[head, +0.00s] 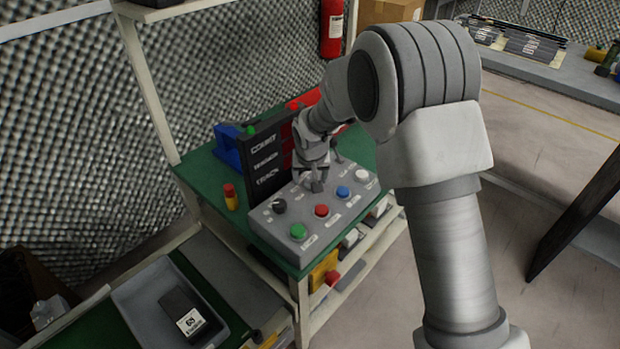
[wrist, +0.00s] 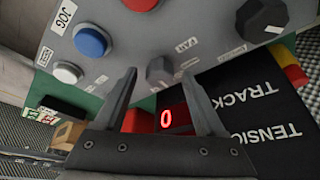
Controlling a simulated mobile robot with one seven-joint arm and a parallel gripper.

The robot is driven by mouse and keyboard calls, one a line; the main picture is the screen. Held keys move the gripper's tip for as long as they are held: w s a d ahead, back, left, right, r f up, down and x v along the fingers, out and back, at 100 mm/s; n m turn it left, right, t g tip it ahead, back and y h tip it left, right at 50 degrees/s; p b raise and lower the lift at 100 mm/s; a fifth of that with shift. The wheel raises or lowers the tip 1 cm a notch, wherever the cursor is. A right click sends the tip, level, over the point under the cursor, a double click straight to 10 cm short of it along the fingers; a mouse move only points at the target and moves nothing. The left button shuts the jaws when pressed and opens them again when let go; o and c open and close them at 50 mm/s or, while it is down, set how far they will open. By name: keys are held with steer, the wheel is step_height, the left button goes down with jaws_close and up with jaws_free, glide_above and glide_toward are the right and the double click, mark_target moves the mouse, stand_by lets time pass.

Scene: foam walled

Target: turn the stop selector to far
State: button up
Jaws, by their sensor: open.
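A grey control box (head: 268,228) stands on the green bench top. A small dark grey knob (wrist: 160,71), likely the stop selector, shows on it in the wrist view, with small labels beside it; one seems to read FAR. My gripper (wrist: 158,78) is open, with one finger on either side of this knob in the picture. I cannot tell if the fingers touch it. In the head view my gripper (head: 314,184) points down over the back of the box and hides this knob. A larger black knob (head: 279,205) is at the box's left; it also shows in the wrist view (wrist: 262,18).
The box bears green (head: 298,231), red (head: 321,210), blue (head: 343,191) and white (head: 362,176) buttons. A black lettered board (head: 265,160) stands close behind it. A red digit display (wrist: 166,118) reads 0. A red-and-yellow cylinder (head: 231,196) stands at the left.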

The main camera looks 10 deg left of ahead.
steer(key=shift+c, duration=0.4)
jaws_close()
steer(key=shift+r, duration=0.1)
steer(key=n+p, duration=0.1)
steer(key=n, duration=0.1)
steer(key=n+y+p, duration=0.1)
steer(key=p, duration=0.1)
steer(key=shift+w+d+r+n+g, duration=0.1)
steer(key=shift+d+r+n+g, duration=0.1)
steer(key=shift+n+g, duration=0.2)
steer(key=n+y+p, duration=0.1)
steer(key=n+p, duration=0.1)
steer(key=n+g+p, duration=0.1)
steer(key=n+p, duration=0.1)
steer(key=n, duration=0.1)
steer(key=shift+w+f+y, duration=0.1)
steer(key=shift+y, duration=0.3)
steer(key=n+g, duration=0.1)
steer(key=n, duration=0.1)
steer(key=n+g+p, duration=0.1)
steer(key=n, duration=0.2)
steer(key=shift+w+f+y, duration=0.1)
steer(key=shift+f+y, duration=0.05)
steer(key=shift+y, duration=0.15)
steer(key=shift+w+n+g, duration=0.1)
steer(key=shift+n+g, duration=0.7)
steer(key=shift+n, duration=1.3)
